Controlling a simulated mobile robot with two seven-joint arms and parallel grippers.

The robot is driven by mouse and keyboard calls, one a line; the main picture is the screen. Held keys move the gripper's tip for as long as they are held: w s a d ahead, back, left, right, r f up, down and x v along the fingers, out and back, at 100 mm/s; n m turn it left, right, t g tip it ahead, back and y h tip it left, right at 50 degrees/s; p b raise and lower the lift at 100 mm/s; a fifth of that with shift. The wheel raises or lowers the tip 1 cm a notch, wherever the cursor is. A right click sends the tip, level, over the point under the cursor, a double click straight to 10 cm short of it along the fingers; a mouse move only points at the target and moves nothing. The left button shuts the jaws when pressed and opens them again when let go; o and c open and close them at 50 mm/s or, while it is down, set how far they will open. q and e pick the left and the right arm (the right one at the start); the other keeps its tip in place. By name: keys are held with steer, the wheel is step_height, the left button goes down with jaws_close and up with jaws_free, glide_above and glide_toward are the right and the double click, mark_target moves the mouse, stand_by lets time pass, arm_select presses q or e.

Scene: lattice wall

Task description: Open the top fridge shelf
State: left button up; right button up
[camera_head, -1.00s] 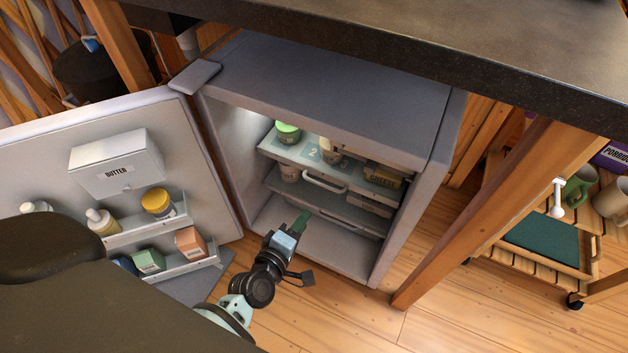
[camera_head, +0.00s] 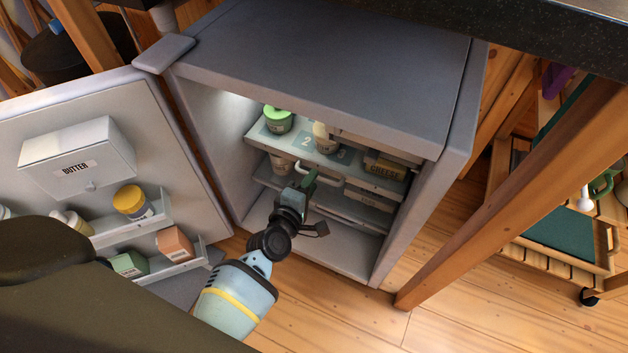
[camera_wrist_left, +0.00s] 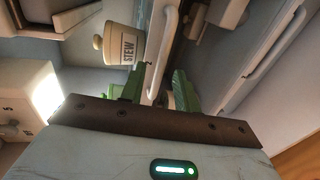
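The small grey fridge stands open, with the top shelf (camera_head: 290,146) at its upper inside. This shelf carries a green-lidded jar (camera_head: 278,119), a pale jar (camera_head: 326,137) and a cheese box (camera_head: 384,168). Its white handle (camera_head: 325,179) runs along the front. My left gripper (camera_head: 308,180) is at the left part of this handle, partly hiding it. In the left wrist view, the two green fingers (camera_wrist_left: 152,90) stand apart with a white bar (camera_wrist_left: 161,48) between them. I cannot tell whether they touch it. My right gripper is not in view.
The open door (camera_head: 190,165) at the left holds a butter box (camera_head: 78,158) and bottles. A lower shelf (camera_head: 268,176) holds a stew pot (camera_wrist_left: 124,45). A dark counter (camera_head: 545,45) overhangs the fridge. A wooden post (camera_head: 520,205) and a cart (camera_head: 555,262) stand at the right.

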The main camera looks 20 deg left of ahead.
arm_select(q)
steer(key=shift+x, duration=0.9)
jaws_close()
